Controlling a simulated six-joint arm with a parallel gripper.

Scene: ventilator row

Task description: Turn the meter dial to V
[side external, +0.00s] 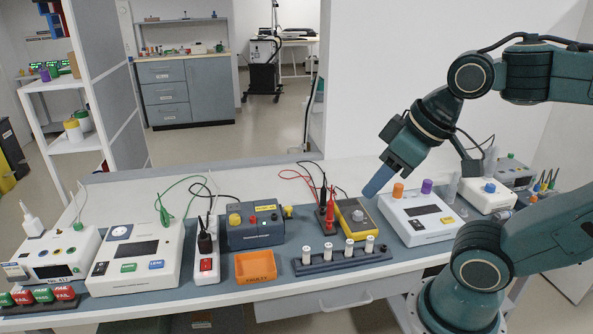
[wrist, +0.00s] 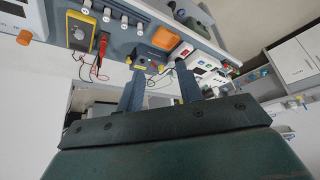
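The yellow meter (side external: 349,232) lies on the bench mat right of centre, with a round grey dial (side external: 357,215) on its face. The meter also shows at the upper left of the wrist view (wrist: 90,29), with its dial (wrist: 78,33). The dial's lettering is too small to read, so I cannot tell its setting. My gripper (side external: 368,192) is above the meter, at its upper right in the side view, and seems apart from it. In the wrist view my gripper (wrist: 159,68) has two fingers spread with nothing between them.
Red and black probe leads (side external: 328,207) stand left of the meter. A rack of white vials (side external: 340,258) lies in front of it. A white device with orange and purple knobs (side external: 420,221) is to its right. An orange tray (side external: 255,267) and a blue-grey box (side external: 254,224) are further left.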

